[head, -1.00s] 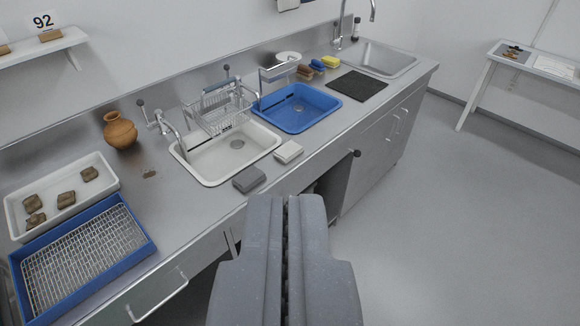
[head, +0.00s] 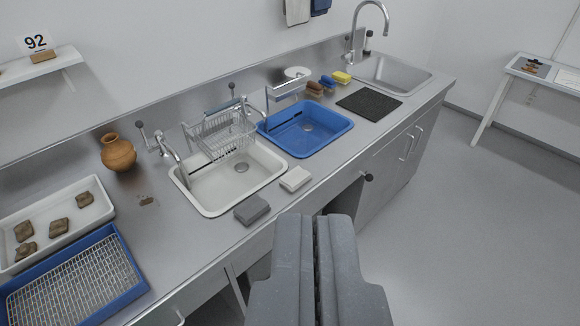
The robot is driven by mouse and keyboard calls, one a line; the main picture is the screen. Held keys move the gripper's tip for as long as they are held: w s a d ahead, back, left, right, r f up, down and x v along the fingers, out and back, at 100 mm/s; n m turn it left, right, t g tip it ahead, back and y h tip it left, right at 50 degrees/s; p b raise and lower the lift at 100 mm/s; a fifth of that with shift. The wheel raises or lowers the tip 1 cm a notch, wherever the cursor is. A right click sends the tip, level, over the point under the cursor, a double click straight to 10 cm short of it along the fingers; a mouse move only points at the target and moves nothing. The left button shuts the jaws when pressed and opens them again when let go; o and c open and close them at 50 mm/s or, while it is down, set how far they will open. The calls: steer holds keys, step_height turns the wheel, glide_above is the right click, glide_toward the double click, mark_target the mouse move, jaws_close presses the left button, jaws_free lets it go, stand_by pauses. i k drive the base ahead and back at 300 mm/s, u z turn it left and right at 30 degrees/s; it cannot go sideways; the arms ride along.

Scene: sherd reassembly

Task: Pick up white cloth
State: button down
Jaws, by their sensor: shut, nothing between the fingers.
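A small white folded cloth (head: 295,179) lies on the counter's front edge, just right of the white basin. It looks like a flat block. A grey folded cloth (head: 251,210) of similar shape lies to its left. My gripper (head: 314,218) is shut and empty. It shows at the bottom centre, in front of the counter, with its tips below the white cloth in the picture and apart from it. A pale cloth (head: 297,11) also hangs on the back wall at the top, partly cut off by the frame edge.
The counter holds a white basin (head: 215,195) with a wire rack, a blue basin (head: 318,145), a tap, a clay pot (head: 118,153) and a white tray of sherds (head: 14,217). A black mat (head: 369,104) lies at right.

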mark_target(296, 178)
steer(key=z, duration=0.05)
steer(key=i, duration=0.15)
steer(key=k, duration=0.45)
steer(key=z, duration=0.8)
steer(key=i, duration=2.2)
steer(key=u, duration=0.75)
